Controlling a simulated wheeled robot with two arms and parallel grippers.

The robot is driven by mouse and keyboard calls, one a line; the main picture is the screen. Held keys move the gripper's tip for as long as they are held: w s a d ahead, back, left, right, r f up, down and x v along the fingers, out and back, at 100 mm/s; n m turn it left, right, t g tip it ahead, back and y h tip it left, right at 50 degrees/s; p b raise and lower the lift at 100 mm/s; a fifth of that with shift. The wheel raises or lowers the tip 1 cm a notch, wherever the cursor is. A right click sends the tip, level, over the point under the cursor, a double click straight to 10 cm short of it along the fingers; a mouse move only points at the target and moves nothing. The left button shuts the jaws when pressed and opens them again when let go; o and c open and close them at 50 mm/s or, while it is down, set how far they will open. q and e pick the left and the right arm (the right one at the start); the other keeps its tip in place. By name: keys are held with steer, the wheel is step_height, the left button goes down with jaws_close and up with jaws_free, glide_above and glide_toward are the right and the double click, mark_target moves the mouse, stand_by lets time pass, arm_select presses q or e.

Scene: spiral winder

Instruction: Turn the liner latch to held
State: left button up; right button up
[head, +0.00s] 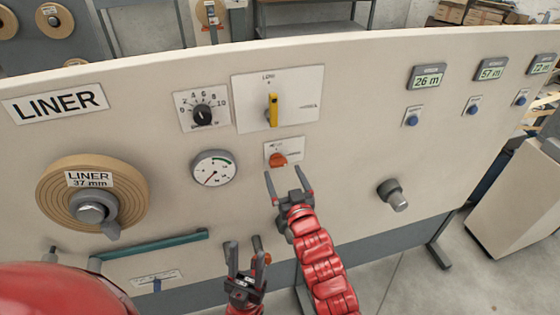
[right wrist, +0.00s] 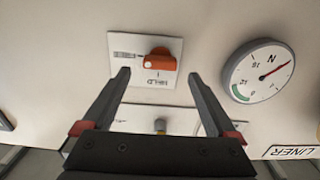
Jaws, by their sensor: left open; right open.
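The latch is an orange knob (head: 278,160) on a small white plate (head: 298,147) below the yellow lever. It also shows in the right wrist view (right wrist: 160,60), where the word HELD sits on the plate beside the knob and another label lies to its left. The knob's nose seems to lie towards that other label, not HELD. My right gripper (head: 286,180) is open just below the plate; in its wrist view its fingers (right wrist: 160,76) straddle the knob's line, apart from it and empty. My left gripper (head: 245,250) is open and empty, lower down.
A yellow lever (head: 272,108), a black dial (head: 203,115) and a round gauge (head: 212,169) surround the latch. A liner roll (head: 60,195) and a teal bar (head: 160,243) are at left. A grey knob (head: 393,195) sticks out at right.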

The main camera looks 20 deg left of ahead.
mark_target(279, 165)
steer(key=shift+p+x, duration=0.6)
steer(key=shift+x, duration=1.55)
steer(key=shift+c, duration=0.3)
